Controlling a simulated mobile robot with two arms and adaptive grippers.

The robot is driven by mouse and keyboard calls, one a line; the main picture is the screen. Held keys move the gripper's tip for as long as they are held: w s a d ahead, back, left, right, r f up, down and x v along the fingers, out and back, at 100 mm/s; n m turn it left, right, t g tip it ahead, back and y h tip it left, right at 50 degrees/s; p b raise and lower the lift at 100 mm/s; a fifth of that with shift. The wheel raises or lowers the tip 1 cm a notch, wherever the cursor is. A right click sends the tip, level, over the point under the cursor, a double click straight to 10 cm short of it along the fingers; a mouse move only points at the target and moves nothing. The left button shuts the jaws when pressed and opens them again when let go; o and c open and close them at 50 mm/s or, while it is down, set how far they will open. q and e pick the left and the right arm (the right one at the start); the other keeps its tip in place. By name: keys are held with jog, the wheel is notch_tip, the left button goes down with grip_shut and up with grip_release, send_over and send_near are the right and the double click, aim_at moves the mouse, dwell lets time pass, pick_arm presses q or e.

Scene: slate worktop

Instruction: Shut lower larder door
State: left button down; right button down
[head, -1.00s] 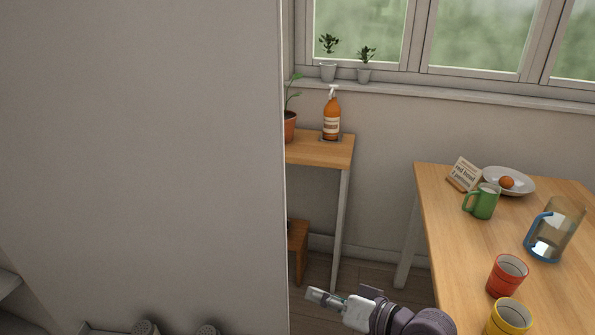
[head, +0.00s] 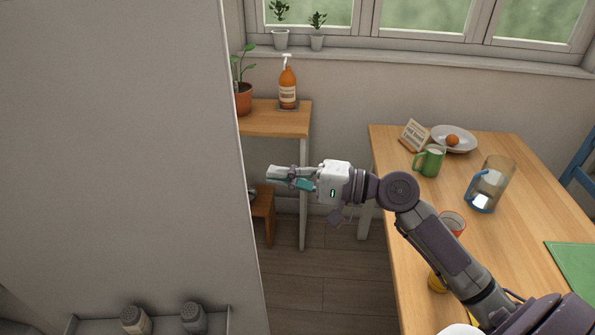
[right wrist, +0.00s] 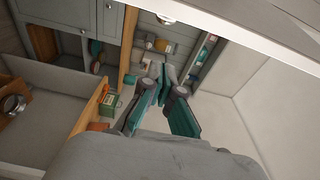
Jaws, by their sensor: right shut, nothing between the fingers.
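A large pale grey panel (head: 120,150) fills the left of the head view and looks like an open larder door seen from its inner side. I cannot tell for certain whether it is the lower door. A shelf along its bottom holds two shakers (head: 135,318) (head: 193,317). My right gripper (head: 270,174) is shut and empty, just right of the panel's free edge. Contact does not show. In the right wrist view its fingers (right wrist: 162,88) point towards shelves with small goods (right wrist: 160,45). My left gripper is out of view.
A wooden table (head: 510,240) stands at right, bearing a green mug (head: 430,160), a jug (head: 490,184) and a plate (head: 466,147); my right arm passes over it. A side table (head: 285,118) with a soap bottle (head: 288,88) stands behind the gripper. Floor (head: 320,275) between is clear.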

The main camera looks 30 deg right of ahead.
jog(key=a+p, duration=0.1)
jog(key=a, duration=0.2)
jog(key=a+p, duration=0.1)
jog(key=a, duration=0.1)
jog(key=shift+s+p, duration=0.3)
jog(key=shift+s, duration=0.05)
jog(key=shift+s, duration=0.15)
